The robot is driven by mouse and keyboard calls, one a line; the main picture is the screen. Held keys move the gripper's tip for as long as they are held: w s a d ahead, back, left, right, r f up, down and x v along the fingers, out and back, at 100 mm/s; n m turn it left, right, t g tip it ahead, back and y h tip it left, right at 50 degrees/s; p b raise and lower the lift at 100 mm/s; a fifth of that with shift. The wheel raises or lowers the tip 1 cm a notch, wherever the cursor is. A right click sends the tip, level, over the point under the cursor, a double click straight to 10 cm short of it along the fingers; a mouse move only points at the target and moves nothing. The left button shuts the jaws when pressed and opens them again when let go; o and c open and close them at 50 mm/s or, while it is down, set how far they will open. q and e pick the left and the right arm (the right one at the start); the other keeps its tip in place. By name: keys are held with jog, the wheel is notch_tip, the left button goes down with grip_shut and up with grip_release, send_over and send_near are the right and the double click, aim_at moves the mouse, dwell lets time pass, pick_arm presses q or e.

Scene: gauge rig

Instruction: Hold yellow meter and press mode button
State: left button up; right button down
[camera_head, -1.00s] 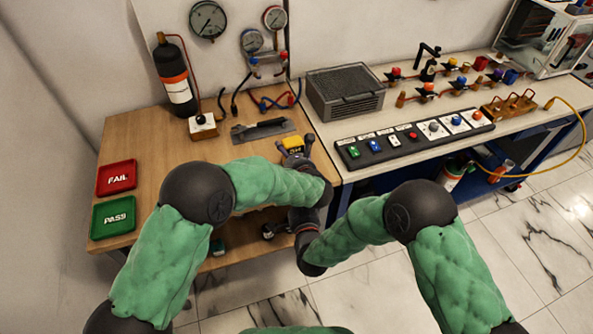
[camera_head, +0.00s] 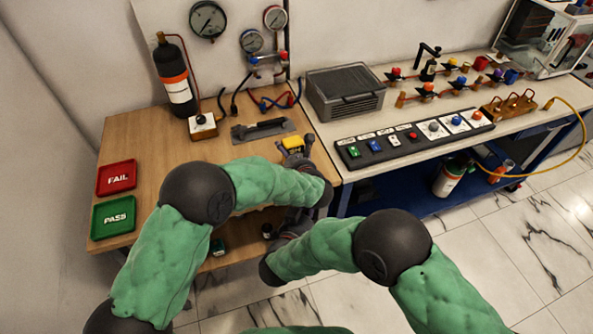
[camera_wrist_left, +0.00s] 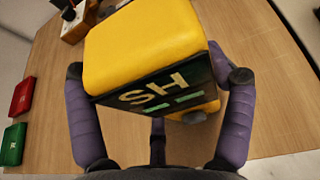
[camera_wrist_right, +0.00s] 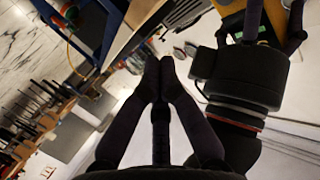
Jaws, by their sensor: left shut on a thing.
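In the left wrist view the meter (camera_wrist_left: 150,45) fills the space between the fingers, with a dark face showing pale letters and green bars. My left gripper (camera_wrist_left: 157,75) is shut on its sides. I cannot make out the mode button for certain. My right gripper (camera_wrist_right: 159,68) is shut and empty in the right wrist view. The meter (camera_wrist_right: 232,22) and left gripper show there at upper right, apart from the right fingertips. In the head view my left arm hides the right fingertips.
Red FAIL (camera_head: 116,178) and green PASS (camera_head: 113,216) trays lie at the left of the bench. A black cylinder (camera_head: 175,75), a button box (camera_head: 202,125) and a grey tray (camera_head: 263,130) stand behind. A switch panel (camera_head: 413,137) lies on the right bench.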

jog(key=shift+w, duration=0.1)
jog(key=shift+w+a, duration=0.5)
jog(key=shift+w, duration=0.85)
jog(key=shift+w+a, duration=0.55)
jog(key=shift+w, duration=0.8)
jog(key=shift+w+a, duration=0.5)
jog(key=shift+w, duration=0.85)
jog(key=shift+w+a, duration=0.1)
jog(key=shift+w, duration=0.05)
jog(key=shift+w, duration=0.3)
